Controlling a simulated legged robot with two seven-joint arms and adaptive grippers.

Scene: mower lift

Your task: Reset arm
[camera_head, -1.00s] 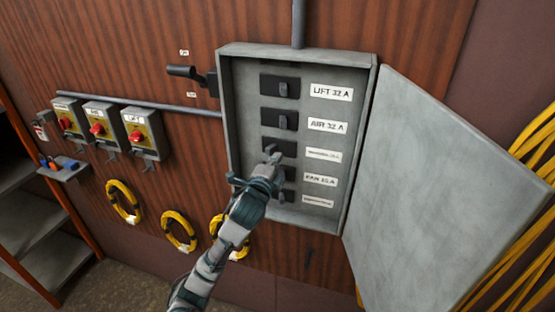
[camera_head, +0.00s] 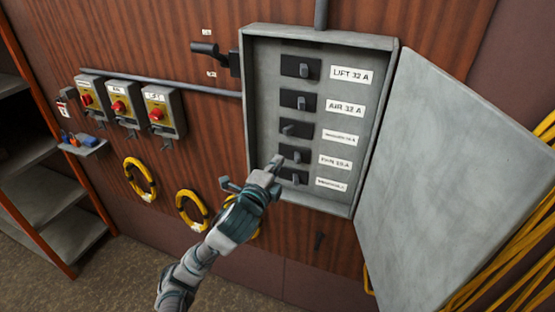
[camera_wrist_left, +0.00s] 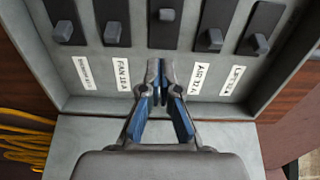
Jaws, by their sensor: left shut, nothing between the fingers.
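My left gripper (camera_head: 272,165) is shut and empty. In the head view it is at the lower left of the open breaker box (camera_head: 357,60), overlapping its left edge. The box holds a column of black breakers with grey levers, labelled LIFT 32 A (camera_head: 301,67), AIR 32 A (camera_head: 298,100), an unreadable middle one (camera_head: 297,130), FAN (camera_head: 294,154) and an unreadable bottom one. In the left wrist view the shut fingertips (camera_wrist_left: 154,92) are below the middle breaker (camera_wrist_left: 165,18), whose lever sits differently from the others. My right gripper is not in view.
The grey box door (camera_head: 450,170) hangs open to the right. A black lever handle (camera_head: 208,49) is left of the box. Red-knobbed switch boxes (camera_head: 120,105), yellow cable coils (camera_head: 140,180) and a small shelf (camera_head: 82,146) are on the left wall.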

